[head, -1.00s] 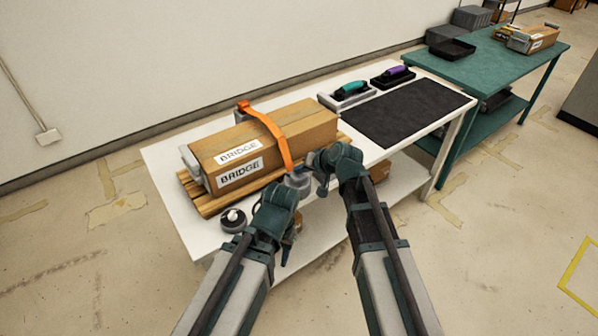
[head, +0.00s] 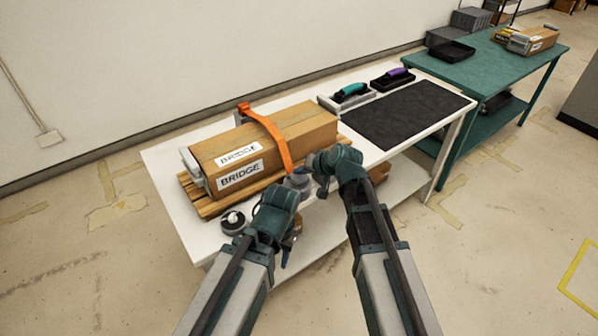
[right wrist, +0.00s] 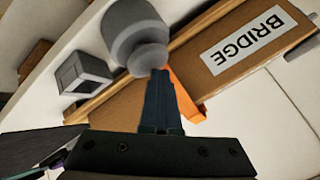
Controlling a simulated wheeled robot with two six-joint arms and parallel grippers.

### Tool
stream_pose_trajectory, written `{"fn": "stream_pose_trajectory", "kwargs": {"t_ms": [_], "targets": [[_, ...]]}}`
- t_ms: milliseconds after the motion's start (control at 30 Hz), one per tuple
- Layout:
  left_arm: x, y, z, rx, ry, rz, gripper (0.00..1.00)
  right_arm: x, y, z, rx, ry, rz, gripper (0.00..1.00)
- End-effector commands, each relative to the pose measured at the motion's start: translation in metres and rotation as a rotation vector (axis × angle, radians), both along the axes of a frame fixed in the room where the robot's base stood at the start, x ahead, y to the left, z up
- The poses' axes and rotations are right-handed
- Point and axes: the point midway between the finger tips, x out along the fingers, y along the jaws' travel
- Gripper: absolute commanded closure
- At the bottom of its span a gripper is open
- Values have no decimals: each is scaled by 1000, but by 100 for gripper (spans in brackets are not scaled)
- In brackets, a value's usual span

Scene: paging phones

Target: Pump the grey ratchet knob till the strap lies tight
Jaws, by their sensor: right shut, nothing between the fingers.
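The grey ratchet knob (head: 299,182) sits at the near side of the cardboard box (head: 313,126), at the lower end of the orange strap (head: 268,130). The strap runs over the box; I cannot tell how closely it lies. In the right wrist view the knob (right wrist: 136,32) is large, just beyond the fingertips, and part of the strap (right wrist: 187,98) shows beside them. My right gripper (head: 322,188) is shut and empty, close beside the knob; contact is unclear. My left gripper (head: 287,257) hangs low at the table's front edge, its fingers mostly hidden by its wrist.
The box lies on wooden slats (head: 207,207) on a white table (head: 170,165). A dark round item (head: 233,221) stands at the left front. A black mat (head: 408,112) and two handled tools (head: 351,91) (head: 394,77) lie to the right. A green table (head: 478,72) stands beyond.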

Motion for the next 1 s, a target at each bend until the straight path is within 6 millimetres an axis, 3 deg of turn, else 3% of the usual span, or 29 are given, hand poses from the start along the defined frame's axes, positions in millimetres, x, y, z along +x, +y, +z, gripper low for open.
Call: {"fn": "stream_pose_trajectory", "kwargs": {"t_ms": [300, 767, 1000], "targets": [[0, 0, 21, 0, 0, 0, 55, 0, 0, 21, 0, 0, 0, 100], [0, 0, 24, 0, 0, 0, 55, 0, 0, 24, 0, -1, -1, 100], [0, 0, 44, 0, 0, 0, 55, 0, 0, 45, 0, -1, -1, 100]]}}
